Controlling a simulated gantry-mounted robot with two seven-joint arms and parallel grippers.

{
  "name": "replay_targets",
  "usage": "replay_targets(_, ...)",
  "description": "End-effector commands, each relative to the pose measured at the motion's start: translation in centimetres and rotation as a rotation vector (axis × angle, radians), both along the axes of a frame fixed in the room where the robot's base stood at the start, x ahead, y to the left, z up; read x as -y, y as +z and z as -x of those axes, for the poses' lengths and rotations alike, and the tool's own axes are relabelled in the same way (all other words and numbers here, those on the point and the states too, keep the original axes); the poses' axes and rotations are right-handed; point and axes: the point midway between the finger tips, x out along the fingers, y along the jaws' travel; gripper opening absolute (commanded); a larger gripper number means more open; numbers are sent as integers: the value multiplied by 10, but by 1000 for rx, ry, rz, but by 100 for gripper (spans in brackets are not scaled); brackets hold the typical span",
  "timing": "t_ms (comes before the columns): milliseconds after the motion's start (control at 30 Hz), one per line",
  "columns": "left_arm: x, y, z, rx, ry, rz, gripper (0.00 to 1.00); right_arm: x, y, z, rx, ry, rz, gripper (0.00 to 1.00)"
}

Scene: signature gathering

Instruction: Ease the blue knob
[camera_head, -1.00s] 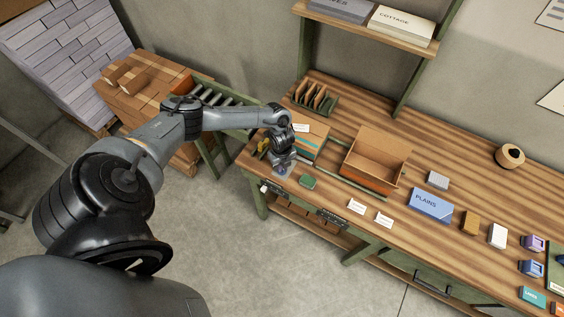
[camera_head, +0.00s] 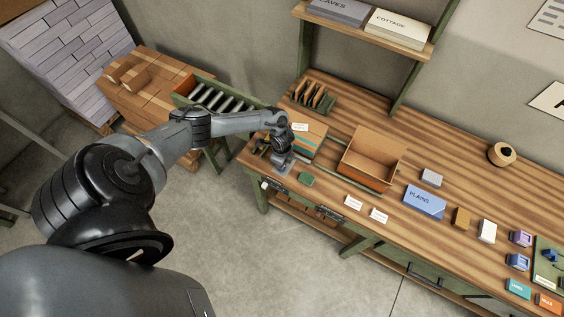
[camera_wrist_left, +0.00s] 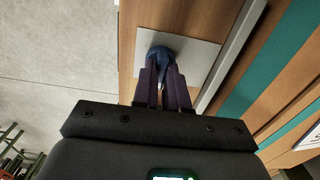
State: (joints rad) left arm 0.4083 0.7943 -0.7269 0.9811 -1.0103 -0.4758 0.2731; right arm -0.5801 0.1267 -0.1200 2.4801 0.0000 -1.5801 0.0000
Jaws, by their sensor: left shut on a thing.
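The blue knob (camera_wrist_left: 161,53) stands on a pale square plate (camera_wrist_left: 200,57) at the table's edge in the left wrist view. My left gripper (camera_wrist_left: 163,75) is shut on it, with both dark purple fingers against its sides. In the head view my left gripper (camera_head: 283,172) points down at the left front corner of the wooden table (camera_head: 330,145). There the gripper hides most of the knob. My right gripper is not in view.
A striped box (camera_head: 307,143) lies close right of the gripper, and a green block (camera_head: 306,180) sits near its front. An open wooden box (camera_head: 374,158), white cards (camera_head: 353,202) and a blue PLAINS box (camera_head: 424,201) lie further right.

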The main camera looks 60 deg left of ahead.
Motion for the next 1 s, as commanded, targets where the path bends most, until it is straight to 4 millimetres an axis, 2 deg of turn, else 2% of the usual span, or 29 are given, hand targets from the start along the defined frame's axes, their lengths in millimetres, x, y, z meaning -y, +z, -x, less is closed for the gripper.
replay_targets(400,0,1,-1,0,8,2,0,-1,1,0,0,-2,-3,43)
replay_targets(433,0,1,-1,0,8,2,16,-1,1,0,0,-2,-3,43)
replay_targets(600,0,1,0,1,7,1,38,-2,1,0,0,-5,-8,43)
replay_targets(867,0,1,0,1,7,1,38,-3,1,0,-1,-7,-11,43)
replay_targets(1000,0,8,0,1,6,2,38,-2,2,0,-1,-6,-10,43)
